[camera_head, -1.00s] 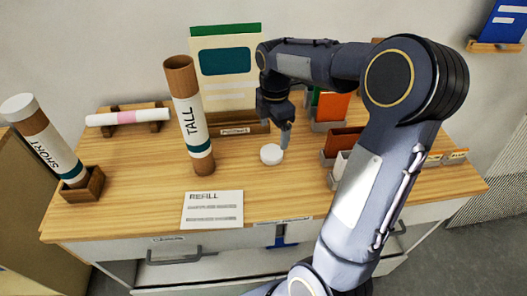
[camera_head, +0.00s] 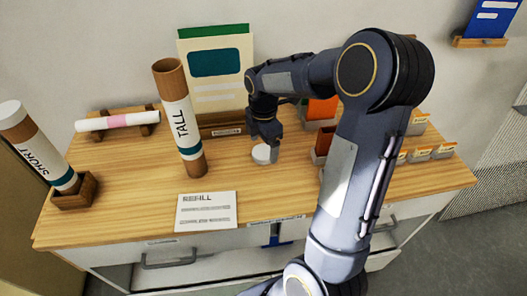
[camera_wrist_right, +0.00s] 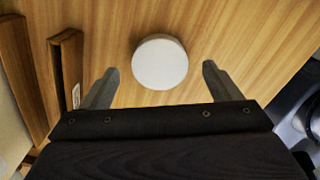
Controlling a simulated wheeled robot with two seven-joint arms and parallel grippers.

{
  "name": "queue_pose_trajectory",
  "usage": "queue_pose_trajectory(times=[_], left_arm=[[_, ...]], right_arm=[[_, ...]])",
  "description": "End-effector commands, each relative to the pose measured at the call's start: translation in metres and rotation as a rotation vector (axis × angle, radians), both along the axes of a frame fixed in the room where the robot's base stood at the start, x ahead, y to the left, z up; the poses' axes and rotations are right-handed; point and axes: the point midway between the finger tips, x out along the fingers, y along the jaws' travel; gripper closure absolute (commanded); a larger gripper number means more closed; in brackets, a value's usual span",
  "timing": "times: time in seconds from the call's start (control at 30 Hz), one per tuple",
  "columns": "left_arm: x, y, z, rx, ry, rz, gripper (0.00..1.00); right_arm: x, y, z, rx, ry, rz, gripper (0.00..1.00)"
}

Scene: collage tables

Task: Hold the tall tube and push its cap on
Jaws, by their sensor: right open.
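The tall tube (camera_head: 181,118), brown with a white TALL label and a teal band, stands upright on the table, its top end open and uncapped. The white round cap (camera_head: 262,154) lies on the table to the right of the tube. It also shows in the right wrist view (camera_wrist_right: 160,62). My right gripper (camera_head: 272,147) is open just above the cap. In the right wrist view its two fingers (camera_wrist_right: 157,88) are spread wide, with the cap ahead between their lines and untouched as far as I can see. My left gripper is not in view.
The capped SHORT tube (camera_head: 40,150) leans in a wooden holder (camera_head: 75,196) at left. A pink-and-white roll (camera_head: 117,121) lies on a rack behind. A REFILL card (camera_head: 207,211) lies in front. Folders (camera_head: 216,70) stand at the back, small grey bins (camera_head: 443,151) at right.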

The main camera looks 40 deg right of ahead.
Motion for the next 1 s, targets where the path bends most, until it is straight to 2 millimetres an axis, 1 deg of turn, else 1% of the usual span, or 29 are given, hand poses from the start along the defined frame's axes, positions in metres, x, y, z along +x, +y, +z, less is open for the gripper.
queue_pose_trajectory(times=[0.03,0.1,0.2,0.53,0.57,0.9,1.0], left_arm=[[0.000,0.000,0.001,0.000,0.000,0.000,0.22],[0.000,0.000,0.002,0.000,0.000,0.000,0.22],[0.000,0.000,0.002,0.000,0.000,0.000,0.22],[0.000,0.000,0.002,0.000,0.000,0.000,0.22],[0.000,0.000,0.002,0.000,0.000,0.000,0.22],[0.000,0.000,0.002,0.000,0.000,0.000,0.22],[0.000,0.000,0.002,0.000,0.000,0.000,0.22]], right_arm=[[-0.001,0.000,-0.008,0.000,0.004,0.000,0.16],[0.000,0.000,-0.016,0.000,0.003,0.000,0.16],[0.000,0.000,-0.022,0.000,0.000,0.000,0.16],[0.000,0.000,-0.023,0.000,-0.001,0.000,0.16],[0.000,0.000,-0.023,0.000,-0.001,0.000,0.17],[0.000,0.000,-0.023,0.000,-0.001,0.001,0.62],[0.000,0.000,-0.023,0.000,-0.001,0.001,0.63]])
